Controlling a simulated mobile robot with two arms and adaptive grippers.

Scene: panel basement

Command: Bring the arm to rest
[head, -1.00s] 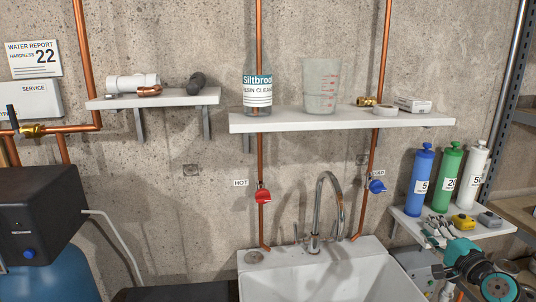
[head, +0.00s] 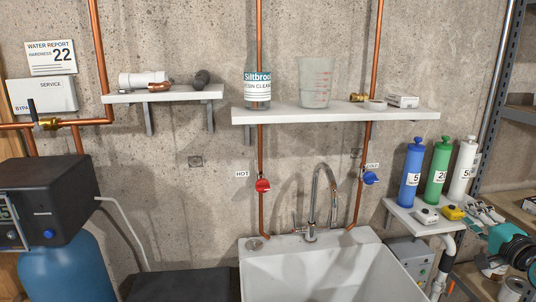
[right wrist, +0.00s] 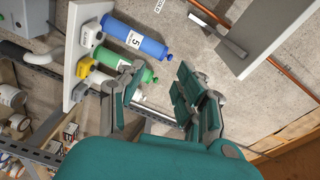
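My right gripper (head: 484,212) shows at the right edge of the head view, in front of the right end of the small low shelf (head: 408,213). Its teal wrist (head: 514,245) reaches in from the lower right. In the right wrist view the gripper (right wrist: 157,82) has its two fingers spread apart with nothing between them. Beyond the fingers there are a blue cartridge (right wrist: 135,38), a green cartridge (right wrist: 124,64) and the small shelf's white board (right wrist: 78,45). The left arm and gripper are not in view.
A grey device (head: 426,215) and a yellow device (head: 452,212) sit on the small shelf, below a white cartridge (head: 464,168). A white sink (head: 330,268) stands left of it. A long wall shelf (head: 335,115) hangs above. Metal racking (head: 490,120) stands at right.

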